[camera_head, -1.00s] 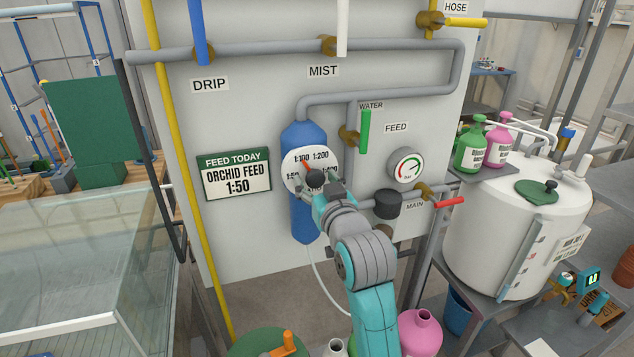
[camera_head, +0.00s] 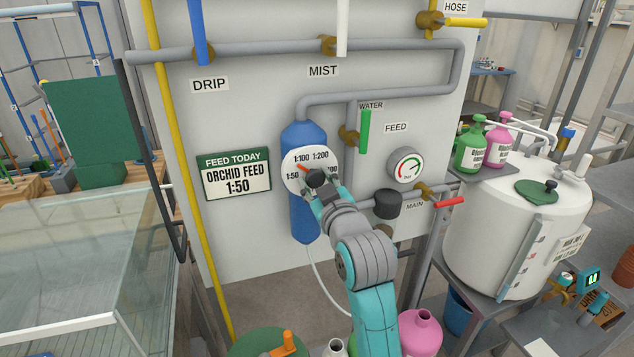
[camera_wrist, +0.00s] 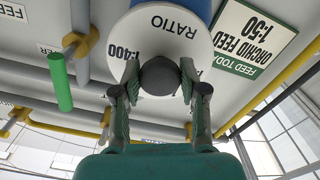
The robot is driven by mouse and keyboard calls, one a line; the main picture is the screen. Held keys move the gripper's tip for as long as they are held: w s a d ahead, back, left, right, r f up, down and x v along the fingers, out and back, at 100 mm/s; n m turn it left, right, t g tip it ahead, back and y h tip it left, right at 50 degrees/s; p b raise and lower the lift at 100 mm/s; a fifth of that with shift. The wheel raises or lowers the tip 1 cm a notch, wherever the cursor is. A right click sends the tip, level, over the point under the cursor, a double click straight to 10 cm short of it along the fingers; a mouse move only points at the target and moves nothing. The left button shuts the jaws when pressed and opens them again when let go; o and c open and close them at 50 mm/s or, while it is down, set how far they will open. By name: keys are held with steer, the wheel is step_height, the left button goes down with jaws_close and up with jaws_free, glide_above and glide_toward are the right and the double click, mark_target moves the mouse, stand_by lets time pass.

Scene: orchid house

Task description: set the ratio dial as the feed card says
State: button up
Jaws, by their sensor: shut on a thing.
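The white ratio dial (camera_head: 294,158) is on the front of a blue cylinder (camera_head: 304,226) on the wall panel. Its dark round knob (camera_head: 316,177) sits between the fingers of my gripper (camera_head: 318,185), which is shut on it. The red pointer (camera_head: 301,167) slants up and left, between the 1:50 and 1:100 marks as far as I can tell. The feed card (camera_head: 236,175), left of the dial, reads "ORCHID FEED 1:50". In the wrist view the dial face (camera_wrist: 165,28) is upside down, with RATIO and 1:400 readable; the fingers hide part of it.
A green WATER lever (camera_head: 365,132), a pressure gauge (camera_head: 405,166) and a red MAIN lever (camera_head: 449,202) are right of the dial. A yellow pipe (camera_head: 190,190) runs down the panel's left side. A white tank (camera_head: 510,230) stands at the right.

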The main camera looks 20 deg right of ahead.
steer(key=n, duration=0.4)
steer(key=shift+n, duration=1.8)
steer(key=o, duration=1.1)
steer(key=s, duration=1.2)
